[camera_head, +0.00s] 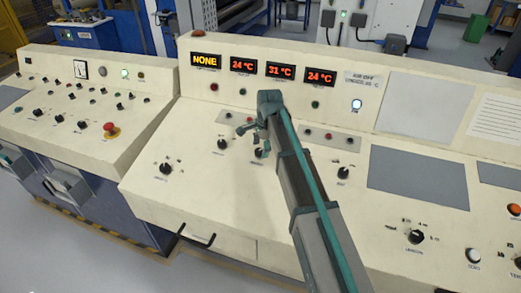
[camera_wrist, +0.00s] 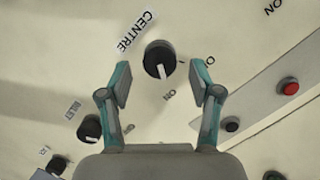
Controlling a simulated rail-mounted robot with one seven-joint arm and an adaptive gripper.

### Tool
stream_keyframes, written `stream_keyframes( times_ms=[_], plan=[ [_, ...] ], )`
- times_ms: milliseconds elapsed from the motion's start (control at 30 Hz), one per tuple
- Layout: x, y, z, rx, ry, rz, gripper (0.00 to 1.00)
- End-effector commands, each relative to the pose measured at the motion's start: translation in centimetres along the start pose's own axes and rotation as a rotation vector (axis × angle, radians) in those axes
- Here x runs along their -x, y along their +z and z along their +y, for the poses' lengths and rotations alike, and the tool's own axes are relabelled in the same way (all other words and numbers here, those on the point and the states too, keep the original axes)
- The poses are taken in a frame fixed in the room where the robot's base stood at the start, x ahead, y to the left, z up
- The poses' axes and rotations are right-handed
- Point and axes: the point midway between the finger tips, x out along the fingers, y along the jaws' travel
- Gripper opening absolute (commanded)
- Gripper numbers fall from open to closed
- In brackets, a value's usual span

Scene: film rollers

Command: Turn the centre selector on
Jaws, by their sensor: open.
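The centre selector (camera_wrist: 158,60) is a round black knob with a white pointer mark, next to a "CENTRE" label (camera_wrist: 135,31) in the wrist view. In the head view my gripper (camera_head: 259,142) hangs over the middle console among several black knobs. I cannot tell there which is the centre selector.
An "INLET" knob (camera_wrist: 88,127) is lower left in the wrist view. A grey strip with a red button (camera_wrist: 290,88) lies to the right. In the head view, displays (camera_head: 243,65) line the upright panel, and a red emergency button (camera_head: 110,129) stands on the left console.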

Motion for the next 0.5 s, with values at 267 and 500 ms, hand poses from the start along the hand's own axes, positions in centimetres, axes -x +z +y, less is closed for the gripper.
stream_keyframes(
  times_ms=[267,500],
  plan=[
    [5.5,-0.1,-0.1,-0.001,-0.004,0.001,0.64],
    [9.0,-0.1,-0.1,-0.001,-0.002,0.001,0.64]
  ],
)
